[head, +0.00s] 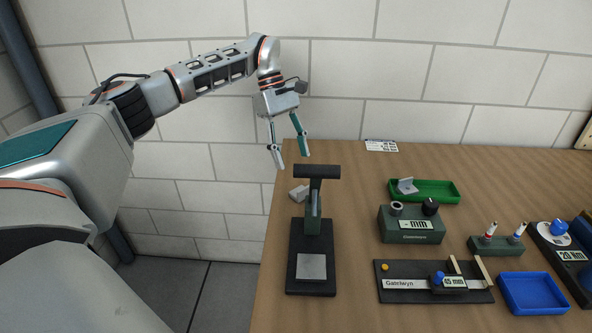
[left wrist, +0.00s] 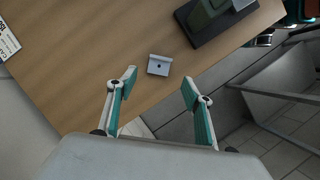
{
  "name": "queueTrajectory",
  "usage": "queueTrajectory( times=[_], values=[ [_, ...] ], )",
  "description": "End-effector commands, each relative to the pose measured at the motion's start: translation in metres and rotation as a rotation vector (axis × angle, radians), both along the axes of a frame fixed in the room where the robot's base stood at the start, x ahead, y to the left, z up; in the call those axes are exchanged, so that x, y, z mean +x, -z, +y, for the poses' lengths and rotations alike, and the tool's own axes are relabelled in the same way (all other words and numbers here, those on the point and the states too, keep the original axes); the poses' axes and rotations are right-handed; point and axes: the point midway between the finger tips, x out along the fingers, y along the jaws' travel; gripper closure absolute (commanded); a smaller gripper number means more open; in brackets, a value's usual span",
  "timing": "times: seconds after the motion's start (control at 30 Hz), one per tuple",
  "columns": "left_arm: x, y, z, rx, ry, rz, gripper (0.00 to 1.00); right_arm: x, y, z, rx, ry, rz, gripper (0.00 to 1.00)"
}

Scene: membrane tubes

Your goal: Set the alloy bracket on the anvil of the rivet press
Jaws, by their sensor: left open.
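A small light-grey metal bracket (head: 299,193) lies on the wooden table just left of the rivet press (head: 312,206), near the table's left edge. In the left wrist view the bracket (left wrist: 159,65) shows a flat plate with a hole and a raised flange, ahead of the fingers. The press has a dark base, a green column and a dark top bar. Its square silver anvil plate (head: 311,267) is bare. My left gripper (head: 290,158) is open and empty, above and behind the bracket, apart from it. My right gripper is out of view.
A second grey bracket (head: 406,186) lies in a green tray (head: 440,191). A green gauge box (head: 412,226), a sliding gauge (head: 400,289), a blue tray (head: 533,292) and a small marker stand (head: 496,246) occupy the right. A white card (head: 381,146) lies at the back.

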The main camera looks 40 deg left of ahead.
Motion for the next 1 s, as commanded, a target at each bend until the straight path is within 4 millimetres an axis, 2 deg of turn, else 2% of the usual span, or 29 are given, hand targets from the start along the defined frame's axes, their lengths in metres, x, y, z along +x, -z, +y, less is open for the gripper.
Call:
queueTrajectory(
  times=[0.1,0.23,1.0],
  values=[
    [0.002,-0.015,0.006,0.001,0.0,-0.001,0.49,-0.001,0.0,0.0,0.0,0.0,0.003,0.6],
    [0.002,-0.021,0.008,0.001,0.0,0.001,0.49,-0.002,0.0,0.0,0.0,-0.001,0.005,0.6],
    [0.002,-0.021,0.009,0.0,0.001,0.001,0.49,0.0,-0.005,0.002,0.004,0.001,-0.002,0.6]
  ],
)
